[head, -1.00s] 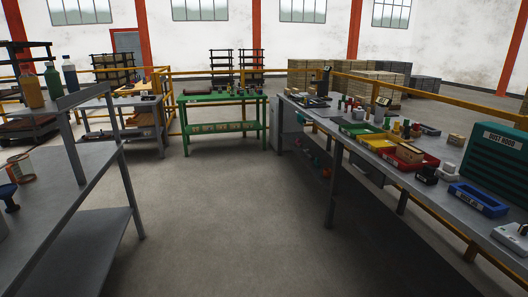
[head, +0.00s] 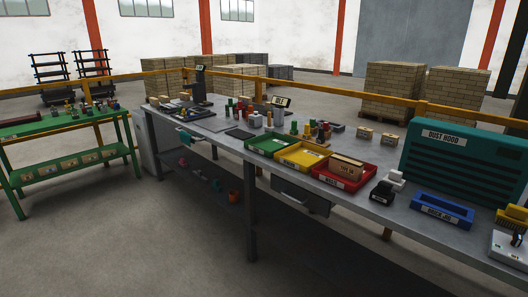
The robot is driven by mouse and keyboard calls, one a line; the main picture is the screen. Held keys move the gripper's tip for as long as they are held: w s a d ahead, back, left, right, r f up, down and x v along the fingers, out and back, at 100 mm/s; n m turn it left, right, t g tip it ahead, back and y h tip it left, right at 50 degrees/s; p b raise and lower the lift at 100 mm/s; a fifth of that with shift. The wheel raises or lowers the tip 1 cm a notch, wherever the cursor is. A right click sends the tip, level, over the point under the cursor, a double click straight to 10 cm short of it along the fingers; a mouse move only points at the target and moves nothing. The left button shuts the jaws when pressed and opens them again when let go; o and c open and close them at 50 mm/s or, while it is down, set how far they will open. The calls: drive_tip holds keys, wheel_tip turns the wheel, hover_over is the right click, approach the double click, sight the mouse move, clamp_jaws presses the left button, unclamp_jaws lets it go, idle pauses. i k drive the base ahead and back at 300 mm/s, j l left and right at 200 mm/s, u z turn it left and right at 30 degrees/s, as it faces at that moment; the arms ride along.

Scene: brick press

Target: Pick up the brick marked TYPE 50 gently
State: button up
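A larger tan brick (head: 347,167) sits in the red tray (head: 329,178). Small marks show on some bricks, but they are too small to read, so I cannot tell which is TYPE 50. My gripper is not in view.
Green (head: 266,148) and yellow (head: 301,157) trays stand left of the red one. A blue tray (head: 442,211), small black block (head: 382,192) and teal dust hood (head: 455,165) are to its right. A green table (head: 62,126) is far left. The floor in front is clear.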

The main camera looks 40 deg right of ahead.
sight(348, 167)
drive_tip(key=i+z, duration=0.15)
drive_tip(key=i, duration=0.3)
drive_tip(key=i+j+z, duration=0.15)
drive_tip(key=i, duration=0.3)
drive_tip(key=i+j+z, duration=0.15)
drive_tip(key=i, duration=0.3)
drive_tip(key=i+j+z, duration=0.15)
drive_tip(key=i, duration=0.25)
